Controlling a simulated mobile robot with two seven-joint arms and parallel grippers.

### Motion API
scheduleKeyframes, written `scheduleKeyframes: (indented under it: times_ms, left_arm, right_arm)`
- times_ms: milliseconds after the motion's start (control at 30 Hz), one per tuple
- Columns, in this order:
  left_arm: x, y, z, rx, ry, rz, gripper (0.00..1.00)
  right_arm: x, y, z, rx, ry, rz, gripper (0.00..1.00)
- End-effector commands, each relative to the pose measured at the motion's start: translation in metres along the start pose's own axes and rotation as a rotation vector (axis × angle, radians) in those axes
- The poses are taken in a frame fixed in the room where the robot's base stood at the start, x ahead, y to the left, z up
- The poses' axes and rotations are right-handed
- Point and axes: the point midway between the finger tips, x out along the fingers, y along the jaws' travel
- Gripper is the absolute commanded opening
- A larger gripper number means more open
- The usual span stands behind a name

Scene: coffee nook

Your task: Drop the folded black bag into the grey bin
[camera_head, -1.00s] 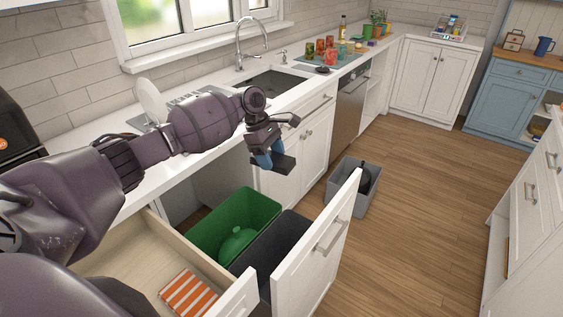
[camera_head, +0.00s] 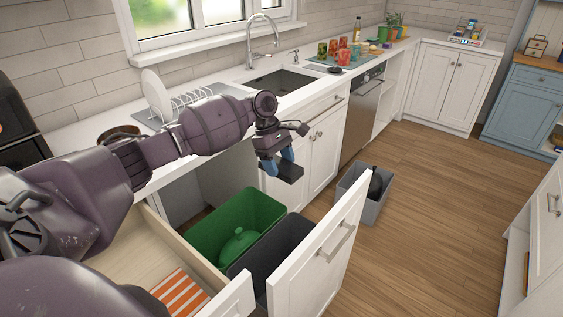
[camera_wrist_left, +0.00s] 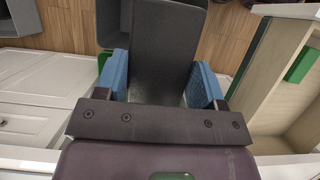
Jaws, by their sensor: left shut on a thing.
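My left gripper (camera_head: 280,160) has blue fingers and is shut on the folded black bag (camera_head: 288,172), a flat dark slab. It holds the bag in the air, above and beyond the open pull-out. In the left wrist view the bag (camera_wrist_left: 165,45) sits between the two fingers (camera_wrist_left: 163,82). The pull-out holds a green bin (camera_head: 205,238) and, to its right, a dark grey bin (camera_head: 262,262). A lighter grey bin (camera_head: 366,209) stands on the floor with a black object (camera_head: 375,184) in it. My right gripper is not in view.
The white pull-out front (camera_head: 318,262) stands open beside the dark grey bin. A drawer (camera_head: 130,252) with an orange-striped cloth (camera_head: 180,293) is open nearer me. The counter with the sink (camera_head: 283,82) runs behind. Wooden floor (camera_head: 430,210) is free on the right.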

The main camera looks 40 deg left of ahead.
Motion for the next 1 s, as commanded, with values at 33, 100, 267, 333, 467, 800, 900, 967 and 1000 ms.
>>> scheduleKeyframes:
  times_ms: [33,100,267,333,467,800,900,967,1000]
  left_arm:
    - [0.009,0.0,-0.004,-0.002,0.0,-0.004,0.4]
    - [0.013,0.0,-0.006,-0.001,0.0,-0.003,0.4]
    - [0.018,0.0,-0.008,-0.001,0.001,-0.001,0.4]
    - [0.019,0.0,-0.008,0.0,0.0,0.0,0.4]
    - [0.019,0.0,-0.008,0.0,0.0,0.001,0.4]
    - [0.018,0.0,-0.007,0.0,0.0,0.002,0.83]
    - [0.018,0.0,-0.007,0.0,0.0,0.002,0.93]
    - [0.018,0.0,-0.007,0.0,0.0,0.001,0.93]
    - [0.018,0.0,-0.007,0.0,0.0,0.001,0.93]
  right_arm:
    - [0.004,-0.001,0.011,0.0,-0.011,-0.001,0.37]
    - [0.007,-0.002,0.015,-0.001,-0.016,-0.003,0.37]
    - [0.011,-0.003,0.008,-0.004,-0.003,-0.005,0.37]
    - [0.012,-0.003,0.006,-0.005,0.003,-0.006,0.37]
    - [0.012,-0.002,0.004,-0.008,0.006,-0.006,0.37]
    - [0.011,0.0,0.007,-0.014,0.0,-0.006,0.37]
    - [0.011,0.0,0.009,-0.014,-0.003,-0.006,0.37]
    - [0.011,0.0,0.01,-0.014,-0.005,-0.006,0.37]
    - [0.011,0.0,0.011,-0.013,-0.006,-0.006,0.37]
